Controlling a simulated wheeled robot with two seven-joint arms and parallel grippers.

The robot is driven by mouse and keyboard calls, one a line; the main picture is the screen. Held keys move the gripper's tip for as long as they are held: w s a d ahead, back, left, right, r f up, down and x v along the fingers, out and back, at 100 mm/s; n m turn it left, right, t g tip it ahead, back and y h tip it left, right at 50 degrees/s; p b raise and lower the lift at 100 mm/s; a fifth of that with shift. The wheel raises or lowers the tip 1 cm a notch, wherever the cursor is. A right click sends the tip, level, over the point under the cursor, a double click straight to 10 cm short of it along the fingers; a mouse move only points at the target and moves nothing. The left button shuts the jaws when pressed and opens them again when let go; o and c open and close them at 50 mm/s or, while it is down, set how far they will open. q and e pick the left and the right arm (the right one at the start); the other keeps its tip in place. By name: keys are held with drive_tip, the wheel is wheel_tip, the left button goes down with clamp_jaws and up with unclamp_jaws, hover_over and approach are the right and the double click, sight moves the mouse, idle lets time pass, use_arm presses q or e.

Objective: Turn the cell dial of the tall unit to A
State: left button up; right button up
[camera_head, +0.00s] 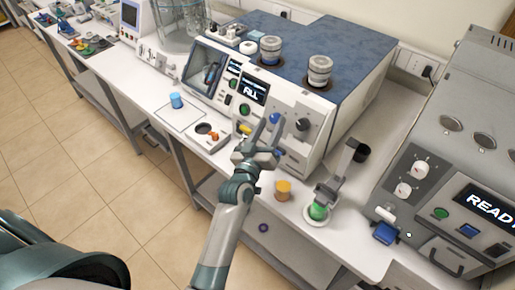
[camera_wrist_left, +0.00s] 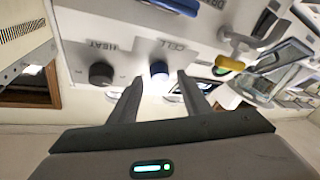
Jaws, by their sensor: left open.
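The tall unit (camera_head: 345,80) is a white machine with a blue top, in the middle of the head view. Its cell dial is a blue knob (camera_wrist_left: 159,70) under the word CELL in the left wrist view; it also shows in the head view (camera_head: 275,118). The dark HEAT dial (camera_wrist_left: 101,73) sits beside it. My left gripper (camera_wrist_left: 160,80) is open, its two fingertips on either side of the cell dial in that view. I cannot tell whether they touch it. The left gripper (camera_head: 267,134) also shows in front of the panel in the head view. The dial's setting is too small to read.
An orange-topped jar (camera_head: 283,190) and a stand with a green item (camera_head: 318,211) are on the bench right of my left arm. A grey READY machine (camera_head: 430,165) stands at the right. A yellow handle (camera_wrist_left: 230,63) is near the right fingertip in the wrist view.

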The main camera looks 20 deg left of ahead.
use_arm(q)
drive_tip(key=s+f+b, duration=0.1)
drive_tip(key=s+b, duration=0.5)
drive_tip(key=s, duration=1.1)
drive_tip(key=shift+a+f+b, duration=0.2)
drive_tip(key=shift+a+b, duration=0.05)
drive_tip(key=shift+b, duration=0.05)
drive_tip(key=shift+f, duration=0.1)
